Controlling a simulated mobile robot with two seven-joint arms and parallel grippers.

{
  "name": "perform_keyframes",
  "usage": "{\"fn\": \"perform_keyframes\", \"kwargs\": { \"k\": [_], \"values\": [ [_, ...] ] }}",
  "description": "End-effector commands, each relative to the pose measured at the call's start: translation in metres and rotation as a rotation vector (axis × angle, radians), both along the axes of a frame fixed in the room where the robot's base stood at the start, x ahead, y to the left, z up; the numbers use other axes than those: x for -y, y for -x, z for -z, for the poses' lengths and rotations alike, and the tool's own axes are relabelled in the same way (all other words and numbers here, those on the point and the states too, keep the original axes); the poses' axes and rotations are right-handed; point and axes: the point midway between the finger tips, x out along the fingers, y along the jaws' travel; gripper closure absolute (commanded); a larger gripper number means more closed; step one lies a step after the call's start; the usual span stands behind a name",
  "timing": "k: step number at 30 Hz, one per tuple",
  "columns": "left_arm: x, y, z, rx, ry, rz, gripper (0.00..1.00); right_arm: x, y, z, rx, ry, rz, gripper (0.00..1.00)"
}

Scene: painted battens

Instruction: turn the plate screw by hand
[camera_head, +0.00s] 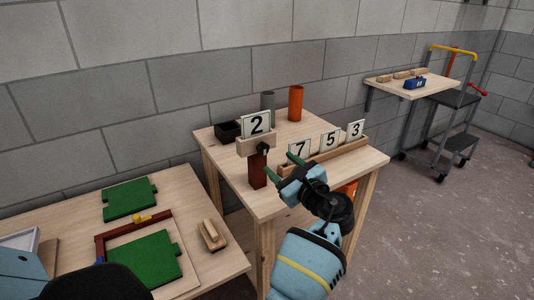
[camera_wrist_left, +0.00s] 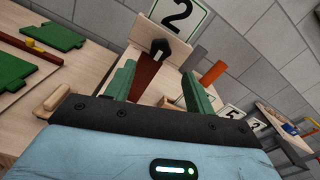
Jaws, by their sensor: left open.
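A white plate with a black 2 (camera_head: 256,123) stands in a light wooden holder on a dark red post (camera_head: 257,172). The plate screw, a dark knob (camera_head: 262,148), sits on the holder's front. In the left wrist view the knob (camera_wrist_left: 160,46) shows ahead, beyond the fingertips, and the post (camera_wrist_left: 145,76) shows between the fingers. My left gripper (camera_head: 276,163) is open, with green fingers, just right of the post and below the knob. It appears apart from the knob and empty in the left wrist view (camera_wrist_left: 158,70). My right gripper is not in view.
A wooden rack (camera_head: 325,157) holds plates 7, 5 and 3 close to my left gripper. An orange cylinder (camera_head: 296,103), a grey cylinder (camera_head: 268,106) and a black bin (camera_head: 228,131) stand behind. Green panels (camera_head: 130,199) and a wooden-handled block (camera_head: 212,235) lie on the left table.

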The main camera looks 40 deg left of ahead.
Motion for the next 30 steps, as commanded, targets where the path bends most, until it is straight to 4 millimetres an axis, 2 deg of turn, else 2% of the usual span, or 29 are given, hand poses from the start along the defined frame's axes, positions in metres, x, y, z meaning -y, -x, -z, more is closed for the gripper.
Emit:
{"fn": "perform_keyframes", "kwargs": {
  "k": [15,21,28,30],
  "values": [
    [-0.061,-0.025,0.000,0.000,-0.001,0.000,0.46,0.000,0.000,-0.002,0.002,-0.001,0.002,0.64],
    [-0.071,-0.029,0.000,0.002,0.001,0.002,0.46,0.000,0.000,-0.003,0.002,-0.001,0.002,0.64],
    [-0.071,-0.029,0.000,0.002,0.001,0.002,0.46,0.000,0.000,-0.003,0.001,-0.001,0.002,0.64],
    [-0.071,-0.029,0.000,0.002,0.001,0.002,0.52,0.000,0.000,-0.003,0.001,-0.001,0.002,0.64]
  ]
}}
